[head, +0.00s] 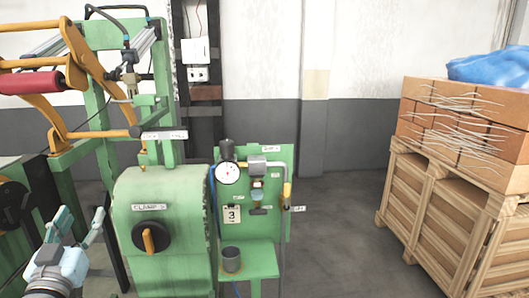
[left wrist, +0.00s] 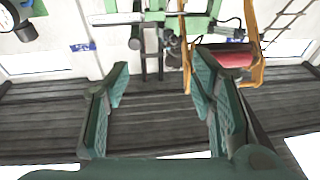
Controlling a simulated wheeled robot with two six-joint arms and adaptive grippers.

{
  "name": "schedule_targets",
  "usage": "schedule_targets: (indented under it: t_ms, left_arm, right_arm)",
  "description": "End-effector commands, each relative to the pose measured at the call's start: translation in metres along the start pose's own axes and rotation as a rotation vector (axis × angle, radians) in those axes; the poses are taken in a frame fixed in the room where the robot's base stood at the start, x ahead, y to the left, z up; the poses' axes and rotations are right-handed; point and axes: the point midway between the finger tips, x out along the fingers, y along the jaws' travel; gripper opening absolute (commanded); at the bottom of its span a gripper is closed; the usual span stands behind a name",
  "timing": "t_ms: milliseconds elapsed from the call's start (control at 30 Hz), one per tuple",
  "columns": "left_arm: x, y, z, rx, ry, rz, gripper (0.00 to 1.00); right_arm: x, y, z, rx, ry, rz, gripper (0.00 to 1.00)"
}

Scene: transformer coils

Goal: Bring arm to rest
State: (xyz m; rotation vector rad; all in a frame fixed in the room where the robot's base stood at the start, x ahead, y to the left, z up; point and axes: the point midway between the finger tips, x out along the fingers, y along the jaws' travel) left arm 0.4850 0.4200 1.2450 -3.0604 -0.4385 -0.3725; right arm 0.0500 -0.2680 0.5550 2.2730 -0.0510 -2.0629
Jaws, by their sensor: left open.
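My left gripper (head: 80,226) is at the lower left of the head view, in front of the green machine, with its two fingers spread and nothing between them. The left wrist view shows the same gripper (left wrist: 160,95) with its fingers wide apart and empty. The green machine housing (head: 160,240) has a dark round knob with an orange handle (head: 149,240) and a label reading CLAMP. The gripper is to the left of this housing; I cannot tell the exact gap. My right gripper is not in view.
A red roller (head: 32,83) on orange arms is at the upper left. A green panel (head: 275,190) with a gauge (head: 228,173) and a grey cup (head: 231,259) stands right of the housing. A wooden crate (head: 432,212) bearing brown boxes (head: 450,128) is at the right. Open floor (head: 345,230) lies between.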

Motion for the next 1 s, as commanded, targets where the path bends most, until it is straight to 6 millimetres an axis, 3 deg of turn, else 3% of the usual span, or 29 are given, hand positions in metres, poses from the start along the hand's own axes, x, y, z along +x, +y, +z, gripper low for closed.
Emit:
schedule_targets:
  t_ms: [167,367,467,633,733,900,967,1000]
  left_arm:
    - [-0.022,-0.001,0.048,0.023,-0.134,-0.058,0.51]
    - [-0.078,0.002,0.13,0.086,-0.406,-0.12,0.51]
    - [-0.122,0.009,0.176,0.129,-0.592,-0.127,0.51]
    - [-0.22,0.03,0.242,0.208,-0.947,-0.062,0.51]
    - [-0.278,0.047,0.264,0.243,-1.132,0.019,0.51]
    - [-0.365,0.078,0.28,0.275,-1.386,0.197,0.51]
    - [-0.394,0.089,0.28,0.277,-1.462,0.271,0.51]
    - [-0.399,0.09,0.295,0.283,-1.485,0.285,0.51]
  right_arm:
    - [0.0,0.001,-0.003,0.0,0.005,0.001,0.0]
    - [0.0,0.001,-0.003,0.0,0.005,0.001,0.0]
    - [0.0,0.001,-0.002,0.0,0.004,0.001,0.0]
    - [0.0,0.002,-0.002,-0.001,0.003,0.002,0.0]
    - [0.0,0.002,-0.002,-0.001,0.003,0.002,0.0]
    - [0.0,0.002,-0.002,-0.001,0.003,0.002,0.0]
    - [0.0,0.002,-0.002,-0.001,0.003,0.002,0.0]
    - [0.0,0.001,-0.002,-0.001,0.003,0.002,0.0]
